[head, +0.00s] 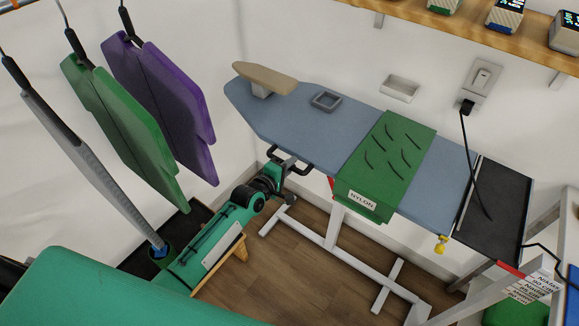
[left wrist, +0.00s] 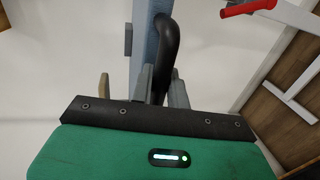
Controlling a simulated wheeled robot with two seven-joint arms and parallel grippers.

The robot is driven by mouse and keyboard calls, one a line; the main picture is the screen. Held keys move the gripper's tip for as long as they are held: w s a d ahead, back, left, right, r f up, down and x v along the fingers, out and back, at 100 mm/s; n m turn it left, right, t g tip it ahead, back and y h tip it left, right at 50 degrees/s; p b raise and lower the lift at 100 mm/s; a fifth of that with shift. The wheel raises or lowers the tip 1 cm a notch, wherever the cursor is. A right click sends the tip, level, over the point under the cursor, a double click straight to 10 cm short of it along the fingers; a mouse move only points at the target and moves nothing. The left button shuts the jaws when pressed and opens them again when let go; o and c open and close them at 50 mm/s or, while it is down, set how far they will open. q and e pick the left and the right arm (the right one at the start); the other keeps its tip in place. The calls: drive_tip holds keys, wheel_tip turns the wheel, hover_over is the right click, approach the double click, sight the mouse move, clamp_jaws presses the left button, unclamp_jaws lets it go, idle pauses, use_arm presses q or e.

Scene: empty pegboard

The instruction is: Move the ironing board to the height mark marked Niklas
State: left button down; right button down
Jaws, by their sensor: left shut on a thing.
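The ironing board (head: 300,122) has a blue-grey top and stands level on a white frame (head: 338,235). My left gripper (head: 281,172) is at the board's near edge, shut on a black handle (head: 292,160) under it. In the left wrist view, the fingers (left wrist: 158,88) close around this black handle (left wrist: 168,42), beside the blue board edge (left wrist: 147,40). A strip of height labels (head: 538,282) with a red mark (head: 510,270) is at the lower right; its writing is upside down and too small to read surely. My right gripper is out of view.
A green cloth marked NYLON (head: 390,155) lies over the board. A red lever (left wrist: 248,7) shows beyond the handle. Green (head: 125,120) and purple (head: 160,95) garments hang left. A black cord (head: 472,150) runs from the wall socket. Wooden floor lies open below.

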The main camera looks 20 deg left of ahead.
use_arm(q)
drive_tip(key=shift+r, duration=0.85)
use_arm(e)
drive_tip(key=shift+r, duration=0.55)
use_arm(q)
drive_tip(key=c, duration=1.4)
unclamp_jaws()
drive_tip(key=shift+c, duration=0.2)
drive_tip(key=shift+f, duration=0.1)
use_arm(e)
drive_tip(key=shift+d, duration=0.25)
use_arm(q)
drive_tip(key=shift+s, duration=0.1)
